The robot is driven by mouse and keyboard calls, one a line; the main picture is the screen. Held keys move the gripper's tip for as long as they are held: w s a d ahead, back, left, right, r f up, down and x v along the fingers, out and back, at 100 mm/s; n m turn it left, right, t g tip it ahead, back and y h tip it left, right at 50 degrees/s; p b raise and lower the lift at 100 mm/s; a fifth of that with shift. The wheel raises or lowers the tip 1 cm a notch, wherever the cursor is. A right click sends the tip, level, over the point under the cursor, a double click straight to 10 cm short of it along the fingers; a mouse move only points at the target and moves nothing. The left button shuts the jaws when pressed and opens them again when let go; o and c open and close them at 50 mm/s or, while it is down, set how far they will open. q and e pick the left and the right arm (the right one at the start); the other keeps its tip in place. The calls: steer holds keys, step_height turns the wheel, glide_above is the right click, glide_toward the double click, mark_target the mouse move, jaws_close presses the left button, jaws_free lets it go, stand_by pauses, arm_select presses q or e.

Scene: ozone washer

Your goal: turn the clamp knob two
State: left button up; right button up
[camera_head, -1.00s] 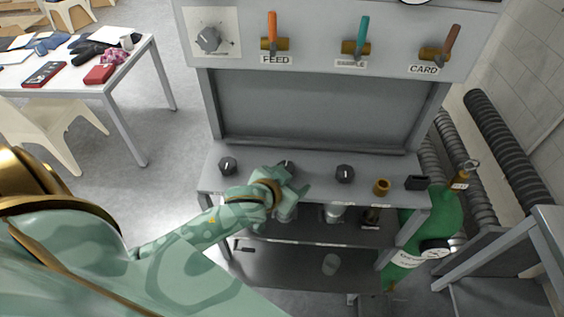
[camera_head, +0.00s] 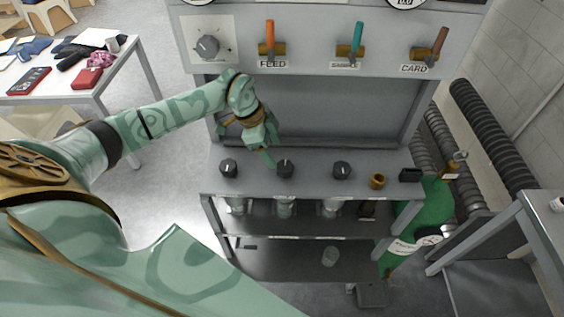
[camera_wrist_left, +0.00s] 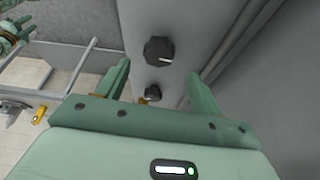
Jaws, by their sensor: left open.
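Three black clamp knobs stand in a row on the grey bench ledge. The middle one, clamp knob two (camera_head: 285,169), has a white mark pointing roughly toward the back. My left gripper (camera_head: 268,150) is open and empty, just above and left of this knob. In the left wrist view, the larger, nearer knob (camera_wrist_left: 158,51) appears to be knob two, ahead of the spread fingers (camera_wrist_left: 160,85) and apart from them. A smaller knob (camera_wrist_left: 153,92) shows farther off between the fingers. At the left wrist view's top left, a green and gold part (camera_wrist_left: 12,36) looks like my right gripper; its jaws are unclear.
The left knob (camera_head: 228,168) and right knob (camera_head: 342,171) flank knob two. A brass fitting (camera_head: 377,181) and black block (camera_head: 410,175) stand farther right. The panel above has a dial (camera_head: 207,46) and coloured levers. A green cylinder (camera_head: 432,212) stands at the right.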

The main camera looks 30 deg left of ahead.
mark_target(284, 166)
arm_select(q)
steer(key=x, duration=0.7)
steer(key=shift+d, duration=0.1)
steer(key=shift+r, duration=0.1)
steer(key=c, duration=1)
